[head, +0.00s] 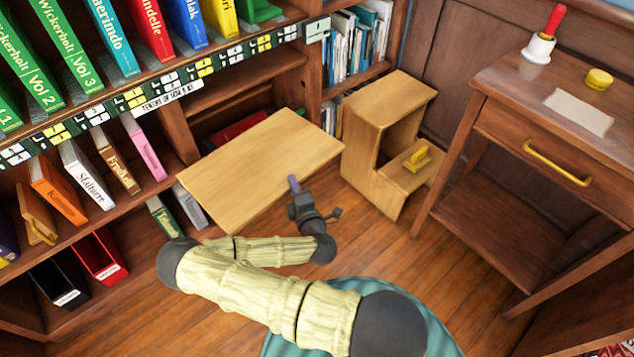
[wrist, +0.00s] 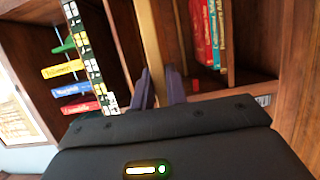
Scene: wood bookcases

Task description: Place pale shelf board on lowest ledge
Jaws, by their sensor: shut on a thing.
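The pale shelf board (head: 258,168) is held flat in front of the bookcase's middle bay, its far edge near the bay opening. My gripper (head: 294,184) is shut on the board's near right edge. In the wrist view the board (wrist: 151,45) shows as a narrow pale strip running up from between the dark fingers (wrist: 158,88). The bay (head: 245,92) has an open dark-wood compartment above the board. The board covers the lower part of this bay, so I cannot make out the lowest ledge there.
A pale wooden step stool (head: 384,112) with a yellow object (head: 417,158) stands close to the board's right. A desk (head: 540,95) is farther right. Books (head: 84,172) fill the shelves at left. A red item (head: 238,130) shows behind the board.

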